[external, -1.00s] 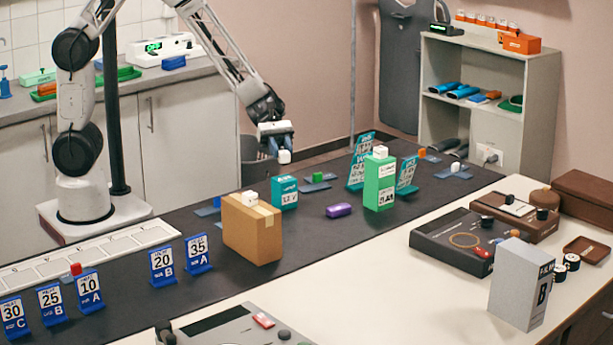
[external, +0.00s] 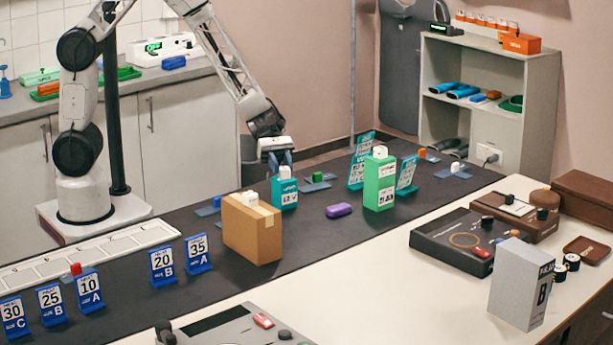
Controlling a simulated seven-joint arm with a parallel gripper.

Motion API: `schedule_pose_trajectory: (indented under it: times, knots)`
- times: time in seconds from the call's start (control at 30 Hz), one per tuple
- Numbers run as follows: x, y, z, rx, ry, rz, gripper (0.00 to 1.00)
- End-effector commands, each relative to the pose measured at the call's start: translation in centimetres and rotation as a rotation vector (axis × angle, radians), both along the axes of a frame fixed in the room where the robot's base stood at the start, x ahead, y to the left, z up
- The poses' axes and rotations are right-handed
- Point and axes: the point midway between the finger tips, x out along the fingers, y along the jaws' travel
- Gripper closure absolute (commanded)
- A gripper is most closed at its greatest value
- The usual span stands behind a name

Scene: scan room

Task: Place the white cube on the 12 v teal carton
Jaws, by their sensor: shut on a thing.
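The teal carton (external: 284,194) stands upright on the dark mat, behind and right of the brown box. The white cube (external: 284,172) is at the top of the teal carton. My gripper (external: 277,160) is directly above the carton, fingers pointing down, shut on the white cube. The fingers partly hide the cube. I cannot tell whether its underside touches the carton's top.
A brown box (external: 252,232) with a white cube on it stands front left of the carton. A green carton (external: 379,182) stands to the right, and a purple block (external: 338,210) lies between. Blue number signs (external: 163,263) stand at left.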

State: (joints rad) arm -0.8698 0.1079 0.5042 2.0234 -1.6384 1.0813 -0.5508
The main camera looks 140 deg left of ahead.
Motion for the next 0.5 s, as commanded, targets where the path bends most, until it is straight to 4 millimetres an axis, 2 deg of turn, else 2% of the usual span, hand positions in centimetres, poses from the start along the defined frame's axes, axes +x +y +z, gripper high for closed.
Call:
schedule_pose_trajectory:
  times: [0.37, 0.4, 0.5]
  knots:
    - [0.01, 0.0, -0.27, 0.0, 0.0, 0.0, 0.92]
    - [0.01, 0.01, -0.28, 0.0, 0.0, 0.0, 0.66]
    - [0.0, 0.0, -0.27, 0.0, 0.0, 0.0, 0.51]
